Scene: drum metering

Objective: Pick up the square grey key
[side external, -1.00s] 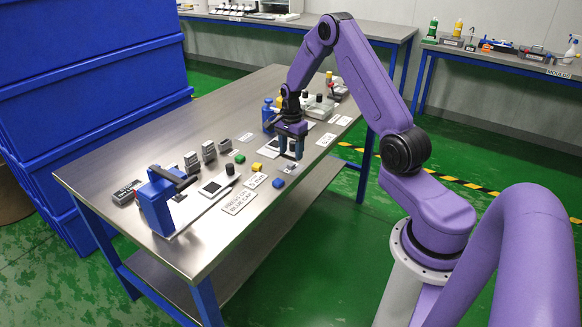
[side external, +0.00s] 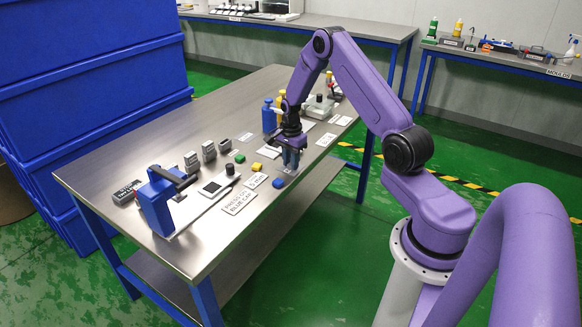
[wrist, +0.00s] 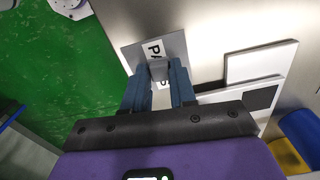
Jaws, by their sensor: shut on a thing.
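The square grey key (wrist: 158,72) shows in the wrist view between my two fingers. It stands over a grey plate (wrist: 172,43) with a partly hidden printed label. My gripper (wrist: 158,84) is shut on the key, with a blue finger on each side. In the side external view my gripper (side external: 291,165) points down, low at the table's near edge. The key is hidden behind the fingers there. I cannot tell whether the key still touches the plate.
A blue press (side external: 155,205) stands at the left end. White label cards lie along the near edge.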

